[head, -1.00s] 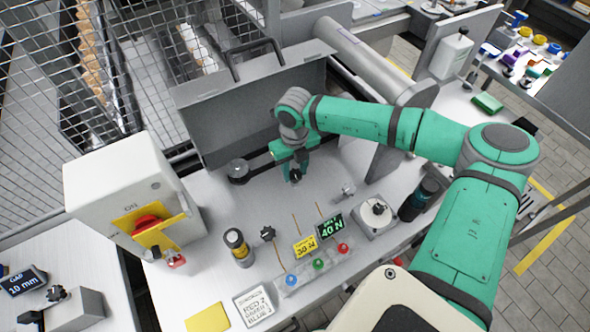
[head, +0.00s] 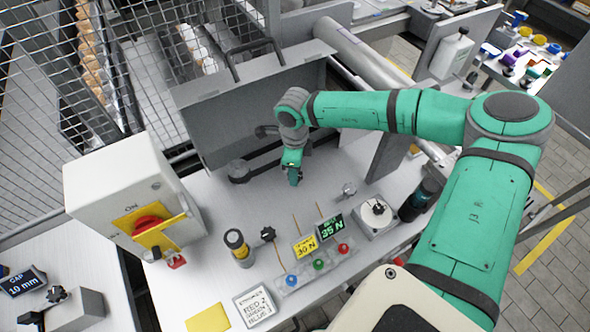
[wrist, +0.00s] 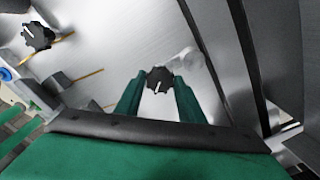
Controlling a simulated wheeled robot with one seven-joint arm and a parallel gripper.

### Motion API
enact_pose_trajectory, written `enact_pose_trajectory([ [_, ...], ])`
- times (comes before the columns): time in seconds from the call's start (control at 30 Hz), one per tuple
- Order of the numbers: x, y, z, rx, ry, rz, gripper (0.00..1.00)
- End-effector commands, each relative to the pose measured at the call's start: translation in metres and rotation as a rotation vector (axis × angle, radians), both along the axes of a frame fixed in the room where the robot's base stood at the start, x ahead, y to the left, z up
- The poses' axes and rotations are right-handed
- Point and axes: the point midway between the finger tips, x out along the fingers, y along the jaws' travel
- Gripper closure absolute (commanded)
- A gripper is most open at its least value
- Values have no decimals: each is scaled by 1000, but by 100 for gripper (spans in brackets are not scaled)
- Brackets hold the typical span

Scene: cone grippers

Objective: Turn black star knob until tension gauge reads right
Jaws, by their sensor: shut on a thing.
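My gripper (head: 294,176) is at the back middle of the worktop, pointing down. In the wrist view my gripper (wrist: 160,88) has its two green fingers shut on a black star knob (wrist: 160,79) with a white pointer line. In the head view the fingers largely hide this knob. The tension gauge (head: 331,228), a black display with green digits, reads 35 N. A yellow tag (head: 305,246) beside it appears to read 30 N.
A second black star knob (head: 268,234) stands to the front left; it also shows in the wrist view (wrist: 37,36). A switch box (head: 130,190) stands left, a grey hood (head: 250,110) behind. Red, green and blue buttons (head: 318,264) line the front. Another display (head: 24,283) reads GAP 10 mm.

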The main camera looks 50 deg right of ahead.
Motion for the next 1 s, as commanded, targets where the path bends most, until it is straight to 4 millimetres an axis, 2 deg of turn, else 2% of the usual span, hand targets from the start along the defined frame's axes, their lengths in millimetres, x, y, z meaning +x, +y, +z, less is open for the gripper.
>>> enact_pose_trajectory([
  [0.4, 1, -1, 1, -2, -2, 276, 87],
  [0.7, 2, 1, 0, -2, -2, 353, 87],
  [1.0, 2, 0, 0, -2, -4, 360, 87],
])
